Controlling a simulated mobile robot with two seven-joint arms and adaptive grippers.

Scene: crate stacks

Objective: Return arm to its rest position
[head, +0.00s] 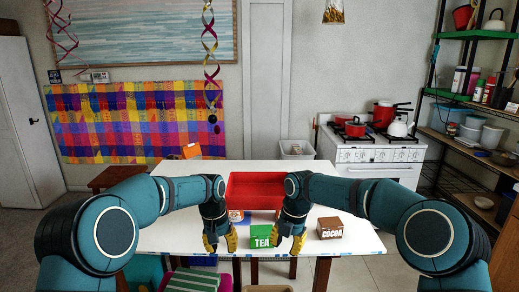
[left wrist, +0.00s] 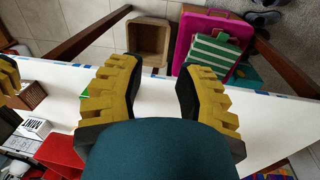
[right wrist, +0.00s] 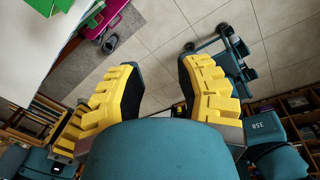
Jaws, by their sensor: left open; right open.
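My left gripper (head: 220,243) hangs over the front of the white table (head: 180,236), pointing down, open and empty. My right gripper (head: 290,243) hangs to its right, also open and empty. In the left wrist view the spread yellow fingers (left wrist: 158,80) have the table's front edge and floor beyond them. In the right wrist view the fingers (right wrist: 160,82) are apart with tiled floor between them. A green TEA box (head: 262,237) stands on the table between the grippers. A brown COCOA box (head: 330,229) stands to the right of the right gripper.
A red crate (head: 258,177) stands on the table behind the grippers. Another small box (head: 236,216) is partly hidden by my left gripper. The left table side is clear.

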